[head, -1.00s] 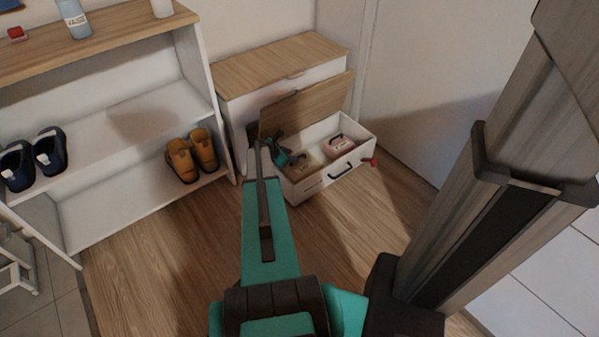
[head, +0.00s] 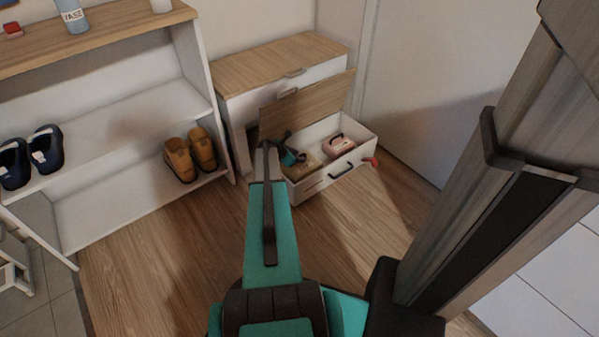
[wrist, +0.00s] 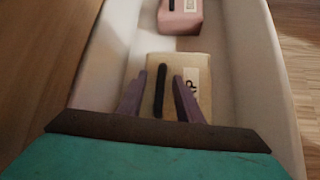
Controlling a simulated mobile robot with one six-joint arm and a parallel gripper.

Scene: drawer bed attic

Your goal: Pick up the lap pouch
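The lap pouch is a tan, flat-topped pouch (wrist: 179,66) with a dark upright handle and a white label partly reading "AP". It lies in the open drawer and also shows in the head view (head: 306,169), partly covered by my arm. My gripper (wrist: 159,77) is open over the pouch, with one finger on each side of the dark handle. I see a gap at both sides of the handle. In the head view my gripper (head: 288,157) is small and partly hidden behind my arm.
A pink pouch (wrist: 181,17) with a dark handle lies farther along in the same drawer (head: 350,169). The drawer's white walls stand close on both sides of my gripper. A white shoe shelf (head: 110,104) stands at left. Wooden floor in front is clear.

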